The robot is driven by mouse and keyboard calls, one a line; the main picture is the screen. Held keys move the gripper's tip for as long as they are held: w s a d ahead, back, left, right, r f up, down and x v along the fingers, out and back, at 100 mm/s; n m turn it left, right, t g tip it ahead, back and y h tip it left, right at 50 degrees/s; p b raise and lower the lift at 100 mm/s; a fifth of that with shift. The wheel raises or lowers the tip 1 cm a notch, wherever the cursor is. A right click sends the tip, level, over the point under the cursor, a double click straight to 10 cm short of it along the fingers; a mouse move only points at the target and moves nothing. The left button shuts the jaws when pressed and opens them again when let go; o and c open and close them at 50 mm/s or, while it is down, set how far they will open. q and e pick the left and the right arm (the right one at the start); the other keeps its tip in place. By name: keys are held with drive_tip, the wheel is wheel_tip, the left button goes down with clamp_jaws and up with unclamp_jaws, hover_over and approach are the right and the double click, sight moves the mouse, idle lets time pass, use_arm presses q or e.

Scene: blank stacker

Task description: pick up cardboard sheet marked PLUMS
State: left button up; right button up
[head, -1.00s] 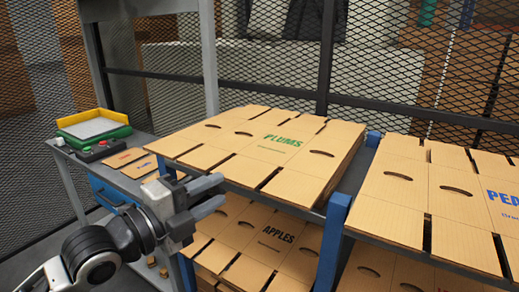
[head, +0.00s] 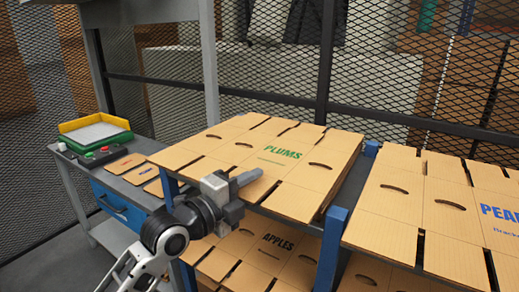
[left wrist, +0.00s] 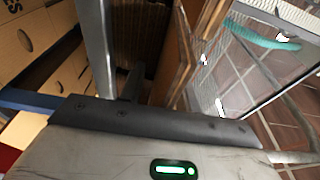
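The cardboard sheet marked PLUMS (head: 235,152) lies flat on top of a stack on the upper shelf in the head view, its green lettering facing up. It has slots and handle holes. My left gripper (head: 245,190) is at the near edge of this stack. One finger shows against the sheet's near edge; the other is mostly hidden by the gripper's body. The fingers look apart, with nothing seen held. Whether they touch the sheet cannot be told. My right gripper is not in view.
Sheets marked APPLES (head: 275,250) lie on the shelf below. Sheets marked with blue PEA letters (head: 450,215) lie on the right rack. A blue post (head: 331,245) stands between. A side table with a green and yellow tray (head: 95,130) is at left. Wire mesh is behind.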

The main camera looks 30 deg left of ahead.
use_arm(q)
clamp_jaws()
drive_tip(key=shift+r, duration=0.1)
